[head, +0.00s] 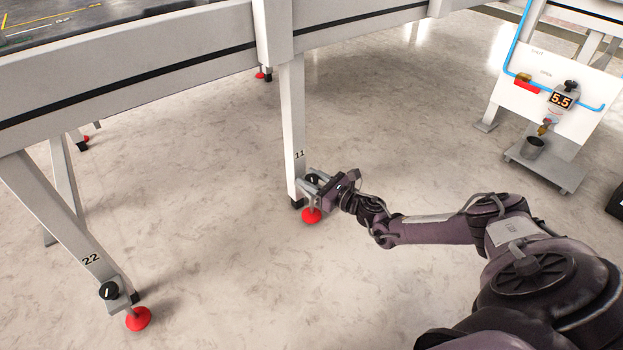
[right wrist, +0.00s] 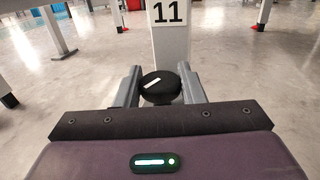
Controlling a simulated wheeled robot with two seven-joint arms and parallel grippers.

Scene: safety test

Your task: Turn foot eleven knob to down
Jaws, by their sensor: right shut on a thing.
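The foot eleven knob (right wrist: 161,88) is a round black knob with a white pointer mark, below the number 11 label (right wrist: 167,12) on a grey leg. In the head view the leg (head: 293,120) carries the same number, and the knob (head: 312,179) is partly hidden by my gripper. My right gripper (head: 310,186) reaches in from the right. In the right wrist view its two fingers (right wrist: 160,86) stand on either side of the knob, shut on it. My left gripper is not in view.
A red foot pad (head: 312,215) is under leg eleven. Another leg, numbered 22 (head: 91,259), with its own black knob (head: 109,290) and red pad (head: 138,318), stands at lower left. A white panel stand (head: 550,85) is at upper right. Floor between is clear.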

